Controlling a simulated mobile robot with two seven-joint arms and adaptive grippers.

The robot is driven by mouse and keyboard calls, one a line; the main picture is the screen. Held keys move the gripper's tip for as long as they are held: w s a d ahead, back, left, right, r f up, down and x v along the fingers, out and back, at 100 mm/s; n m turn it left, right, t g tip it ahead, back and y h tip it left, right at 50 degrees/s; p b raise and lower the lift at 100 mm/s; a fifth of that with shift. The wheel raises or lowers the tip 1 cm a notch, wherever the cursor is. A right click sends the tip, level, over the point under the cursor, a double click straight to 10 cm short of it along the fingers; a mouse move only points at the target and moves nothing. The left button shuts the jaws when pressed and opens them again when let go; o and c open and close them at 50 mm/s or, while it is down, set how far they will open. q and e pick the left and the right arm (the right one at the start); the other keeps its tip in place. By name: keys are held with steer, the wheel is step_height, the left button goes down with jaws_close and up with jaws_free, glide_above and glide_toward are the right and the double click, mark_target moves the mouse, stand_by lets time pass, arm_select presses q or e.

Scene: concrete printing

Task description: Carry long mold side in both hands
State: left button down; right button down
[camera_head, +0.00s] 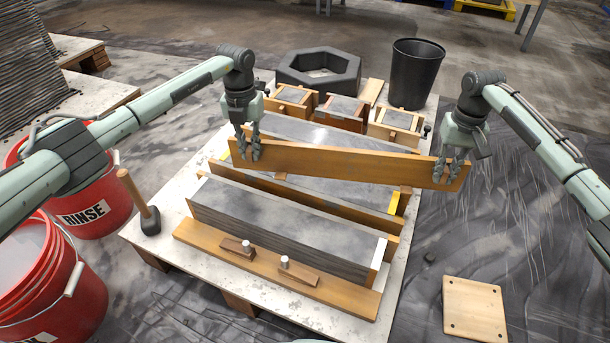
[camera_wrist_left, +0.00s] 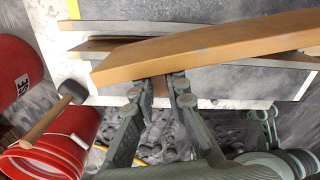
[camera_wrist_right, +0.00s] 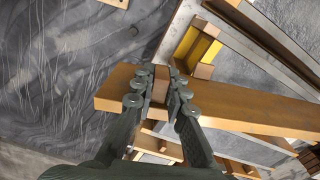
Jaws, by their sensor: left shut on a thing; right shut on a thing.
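The long mold side (camera_head: 345,165) is a long orange-brown wooden board, held above the table with its right end a little lower in the head view. My left gripper (camera_head: 246,152) is shut on it near its left end. My right gripper (camera_head: 448,178) is shut on it near its right end. The left wrist view shows the board (camera_wrist_left: 200,52) across the fingers of my left gripper (camera_wrist_left: 158,88). The right wrist view shows the board (camera_wrist_right: 240,115) with a small wooden block between the fingers of my right gripper (camera_wrist_right: 160,80).
Below is a pale table (camera_head: 150,228) with grey concrete beams (camera_head: 290,222) in wooden molds. Another board with wedges (camera_head: 330,291) lies at the front. A mallet (camera_head: 148,215) stands left, beside red buckets (camera_head: 95,212). A black bin (camera_head: 415,75) and hexagonal mold (camera_head: 318,70) stand behind. A square board (camera_head: 474,308) lies on the floor.

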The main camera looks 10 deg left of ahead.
mark_target(438, 186)
arm_select(q)
steer(key=shift+a+f, duration=0.1)
steer(key=shift+f, duration=0.05)
arm_select(e)
steer(key=shift+d+f, duration=0.1)
steer(key=shift+f, duration=0.05)
